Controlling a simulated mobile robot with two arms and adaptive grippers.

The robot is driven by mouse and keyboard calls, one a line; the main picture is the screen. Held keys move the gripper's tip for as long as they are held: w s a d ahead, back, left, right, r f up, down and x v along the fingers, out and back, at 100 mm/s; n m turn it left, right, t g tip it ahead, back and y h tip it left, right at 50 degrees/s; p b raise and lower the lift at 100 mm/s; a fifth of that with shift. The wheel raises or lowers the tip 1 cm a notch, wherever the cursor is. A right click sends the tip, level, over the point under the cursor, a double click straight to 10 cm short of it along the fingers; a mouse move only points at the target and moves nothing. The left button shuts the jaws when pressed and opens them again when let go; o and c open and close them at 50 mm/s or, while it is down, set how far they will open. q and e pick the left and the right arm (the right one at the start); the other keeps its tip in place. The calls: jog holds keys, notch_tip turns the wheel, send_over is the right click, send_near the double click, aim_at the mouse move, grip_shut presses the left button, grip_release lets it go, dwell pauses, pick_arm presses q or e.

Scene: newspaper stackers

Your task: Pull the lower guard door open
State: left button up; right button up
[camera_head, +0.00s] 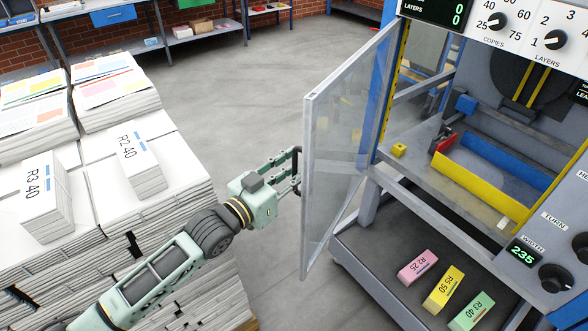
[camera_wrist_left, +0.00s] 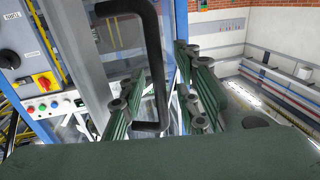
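The lower guard door (camera_head: 340,130) is a clear panel in a grey frame, and it stands swung out from the machine at its left side. Its black handle (camera_head: 296,171) is on the door's outer face; it also shows in the left wrist view (camera_wrist_left: 158,65). My left gripper (camera_head: 290,172) is at the handle. In the left wrist view its green fingers (camera_wrist_left: 158,108) are spread apart, with the handle bar between them and gaps showing on both sides. My right gripper is not in view.
The machine's opening (camera_head: 480,150) shows yellow and blue guides inside. Pink, yellow and green blocks (camera_head: 443,289) lie on its lower shelf. Tall newspaper stacks (camera_head: 150,215) stand at left, beneath my left arm. The floor (camera_head: 250,85) behind the door is clear.

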pick_arm(q)
jog(key=v, duration=1.2)
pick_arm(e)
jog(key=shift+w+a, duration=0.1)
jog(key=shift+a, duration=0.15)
pick_arm(q)
jog(key=shift+c, duration=0.4)
